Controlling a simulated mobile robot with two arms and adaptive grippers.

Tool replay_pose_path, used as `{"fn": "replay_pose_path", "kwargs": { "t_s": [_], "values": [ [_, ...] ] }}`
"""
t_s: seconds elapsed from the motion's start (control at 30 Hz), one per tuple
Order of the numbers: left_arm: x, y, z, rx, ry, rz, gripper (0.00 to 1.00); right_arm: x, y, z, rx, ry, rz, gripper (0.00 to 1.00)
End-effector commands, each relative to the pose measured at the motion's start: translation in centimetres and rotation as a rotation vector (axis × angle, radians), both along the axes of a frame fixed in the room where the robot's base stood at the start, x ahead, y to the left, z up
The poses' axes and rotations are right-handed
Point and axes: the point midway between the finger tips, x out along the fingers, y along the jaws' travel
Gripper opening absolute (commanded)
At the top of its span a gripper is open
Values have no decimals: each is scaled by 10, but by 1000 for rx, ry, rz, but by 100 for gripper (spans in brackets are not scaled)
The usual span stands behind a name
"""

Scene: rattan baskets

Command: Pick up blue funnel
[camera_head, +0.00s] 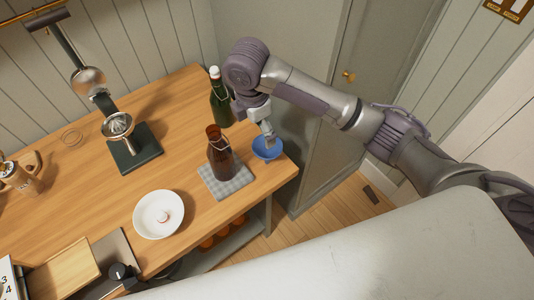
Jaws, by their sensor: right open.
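The blue funnel (264,153) stands on the wooden counter near its right corner, seen from above as a small blue bowl shape. My right arm comes in from the right, and its gripper (269,140) is directly over the funnel with its fingertips at the rim or just inside it. I cannot tell whether they touch it. The gripper is open. It hides part of the funnel's far side. My left gripper is not in view.
A brown bottle (221,158) on a checked cloth (233,189) stands just left of the funnel. A green bottle (220,105) stands behind. A white bowl (146,220) and a juicer press (136,148) are farther left. The counter's right edge is close.

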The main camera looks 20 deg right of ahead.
Motion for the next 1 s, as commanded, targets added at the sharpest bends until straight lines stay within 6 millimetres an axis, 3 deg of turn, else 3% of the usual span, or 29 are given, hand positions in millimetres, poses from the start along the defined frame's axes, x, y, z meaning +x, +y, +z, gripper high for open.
{"fn": "replay_pose_path", "kwargs": {
  "t_s": [0.1, 0.2, 0.53, 0.87, 1.0],
  "values": [
    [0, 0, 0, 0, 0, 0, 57, 9, -11, 14, -47, 11, 42, 100],
    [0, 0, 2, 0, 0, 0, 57, 10, -14, 10, -58, 20, 53, 100],
    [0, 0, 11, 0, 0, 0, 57, 12, -22, -50, -57, 19, 51, 100],
    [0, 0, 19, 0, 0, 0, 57, 14, -25, -78, -56, 18, 51, 100],
    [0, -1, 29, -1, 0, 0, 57, 16, -27, -99, -56, 18, 50, 100]
  ]
}}
